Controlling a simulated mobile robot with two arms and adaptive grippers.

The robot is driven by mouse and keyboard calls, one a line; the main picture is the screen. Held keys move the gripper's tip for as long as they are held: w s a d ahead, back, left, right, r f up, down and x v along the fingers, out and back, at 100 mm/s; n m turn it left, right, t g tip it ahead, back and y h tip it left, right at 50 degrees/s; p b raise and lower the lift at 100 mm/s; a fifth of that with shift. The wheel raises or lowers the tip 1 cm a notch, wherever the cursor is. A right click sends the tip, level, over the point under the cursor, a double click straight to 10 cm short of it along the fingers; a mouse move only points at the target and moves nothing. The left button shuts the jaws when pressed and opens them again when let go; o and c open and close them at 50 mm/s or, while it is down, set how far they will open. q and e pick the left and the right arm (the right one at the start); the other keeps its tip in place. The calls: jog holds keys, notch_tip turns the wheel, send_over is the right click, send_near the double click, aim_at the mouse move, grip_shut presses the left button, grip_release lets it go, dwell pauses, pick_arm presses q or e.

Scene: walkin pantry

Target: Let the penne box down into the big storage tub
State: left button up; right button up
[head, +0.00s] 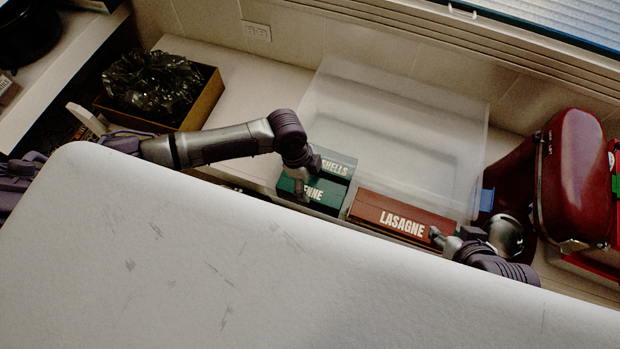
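The green penne box (328,196) stands at the near side of the big translucent storage tub (475,150), in front of the shells box (338,162). My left gripper (303,194) reaches down at the left part of the penne box and covers the start of its label. Whether its fingers are closed on the box is too small to tell. My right gripper (438,238) is at the right end of the brown-red lasagne box (385,214); its fingers are too small to read. The tub's near wall and the bottoms of the boxes are hidden, so I cannot tell whether they stand inside it.
A brown open box (205,102) with dark crumpled wrapping stands on the counter at the left. A dark red rounded container (575,175) stands close to the tub's right side. The visible tub floor behind the boxes looks empty. A wall with an outlet (257,31) is behind.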

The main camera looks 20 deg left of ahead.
pick_arm(q)
jog(key=shift+o, duration=0.3)
jog(key=shift+f, duration=0.1)
jog(key=v, duration=1.2)
